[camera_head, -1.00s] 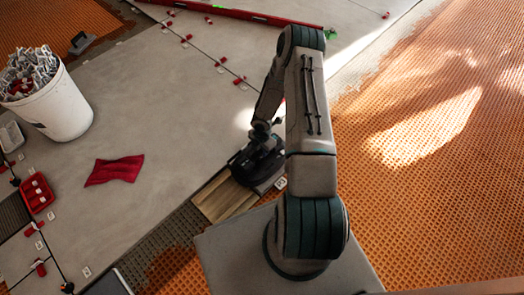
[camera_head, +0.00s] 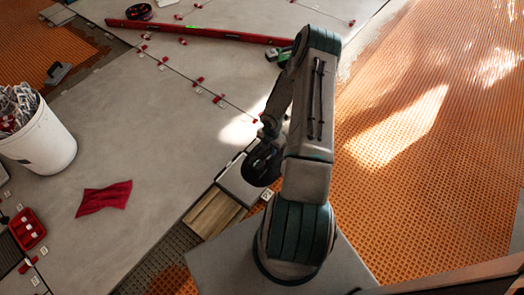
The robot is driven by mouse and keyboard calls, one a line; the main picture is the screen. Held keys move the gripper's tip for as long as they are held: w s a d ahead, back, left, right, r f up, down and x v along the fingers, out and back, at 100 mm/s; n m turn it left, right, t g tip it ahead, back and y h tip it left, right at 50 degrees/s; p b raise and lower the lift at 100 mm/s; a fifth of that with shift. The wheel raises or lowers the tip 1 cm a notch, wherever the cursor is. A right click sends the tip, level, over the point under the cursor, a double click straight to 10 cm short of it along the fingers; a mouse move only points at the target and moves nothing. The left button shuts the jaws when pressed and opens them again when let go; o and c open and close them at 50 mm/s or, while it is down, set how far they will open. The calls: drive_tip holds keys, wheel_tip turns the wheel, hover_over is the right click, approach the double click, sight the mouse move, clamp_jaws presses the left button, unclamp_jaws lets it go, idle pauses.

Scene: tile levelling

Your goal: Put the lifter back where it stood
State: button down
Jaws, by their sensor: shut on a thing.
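The lifter (camera_head: 255,174) is a black tool with a round pad, in the head camera view just below centre. My gripper (camera_head: 266,146) is at the lifter's top and is shut on it; the fingers are small, dark and hard to make out. The pad shows over a small grey tile piece (camera_head: 236,187), beyond the wooden boards (camera_head: 213,212). I cannot tell whether the pad touches that surface. My own arm hides the lifter's right side.
A white bucket (camera_head: 45,145) of clips stands at the left, with a red cloth (camera_head: 104,198) and a red tray (camera_head: 28,228) nearby. A long red level (camera_head: 190,32) lies across the back. Open grey tile floor (camera_head: 150,130) lies left of my arm.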

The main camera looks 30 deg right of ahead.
drive_tip(key=shift+d+r+p, duration=0.35)
drive_tip(key=shift+r+p, duration=0.1)
drive_tip(key=shift+r, duration=0.25)
drive_tip(key=shift+r+p, duration=2.1)
drive_tip(key=shift+r, duration=0.45)
